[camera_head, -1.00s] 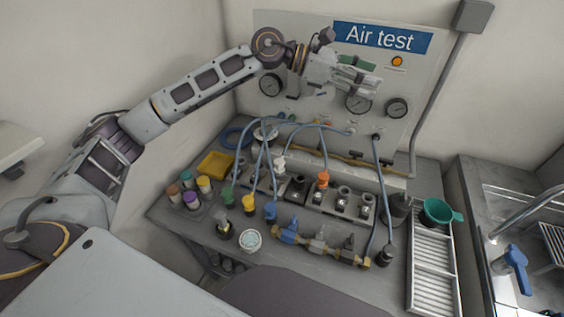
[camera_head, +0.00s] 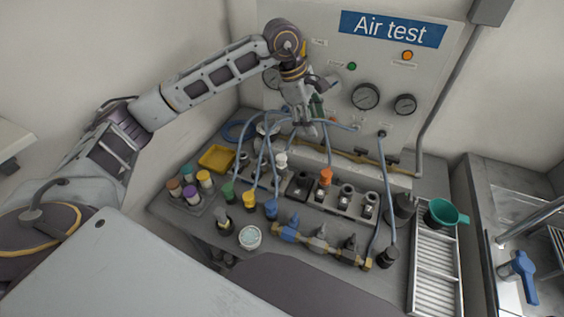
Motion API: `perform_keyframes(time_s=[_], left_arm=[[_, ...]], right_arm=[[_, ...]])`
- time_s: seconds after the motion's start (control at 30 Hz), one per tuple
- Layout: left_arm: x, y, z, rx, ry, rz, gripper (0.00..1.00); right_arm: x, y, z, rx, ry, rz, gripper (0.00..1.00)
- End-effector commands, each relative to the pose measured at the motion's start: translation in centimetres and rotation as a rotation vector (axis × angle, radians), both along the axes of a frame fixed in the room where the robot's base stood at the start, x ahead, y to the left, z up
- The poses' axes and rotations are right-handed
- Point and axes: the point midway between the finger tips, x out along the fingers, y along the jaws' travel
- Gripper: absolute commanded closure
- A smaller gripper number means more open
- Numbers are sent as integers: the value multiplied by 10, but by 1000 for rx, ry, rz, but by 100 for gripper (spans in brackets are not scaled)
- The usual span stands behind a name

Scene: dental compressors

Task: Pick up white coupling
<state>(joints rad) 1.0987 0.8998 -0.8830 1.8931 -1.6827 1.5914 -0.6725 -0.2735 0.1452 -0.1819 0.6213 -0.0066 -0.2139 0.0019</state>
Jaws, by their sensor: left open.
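The white coupling (camera_head: 281,161) stands upright at the back left of the bench, at the row of dark sockets, with a blue hose by it. My left gripper (camera_head: 308,132) hangs above and behind this row, pointing down, a little right of and above the white coupling in the picture. It is open, with nothing seen between its fingers, and is apart from the coupling. Blue hoses pass close to its fingertips. My right gripper is not in view.
Blue, yellow and green couplings (camera_head: 249,198) stand in front on hoses; an orange one (camera_head: 325,177) sits to the right. A valve manifold (camera_head: 320,242), a round jar (camera_head: 250,237), a yellow tray (camera_head: 216,158) and a green funnel (camera_head: 441,212) are around. The gauge panel (camera_head: 335,70) rises behind.

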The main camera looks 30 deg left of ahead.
Motion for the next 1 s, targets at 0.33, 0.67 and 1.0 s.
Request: perform_keyframes(time_s=[0.33,0.67,1.0], left_arm=[[-22,53,-13,241,109,28,44],[-37,70,-14,319,176,29,44],[-37,69,-15,316,177,31,44]], right_arm=[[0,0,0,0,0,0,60],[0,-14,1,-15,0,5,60],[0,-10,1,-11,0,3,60]])
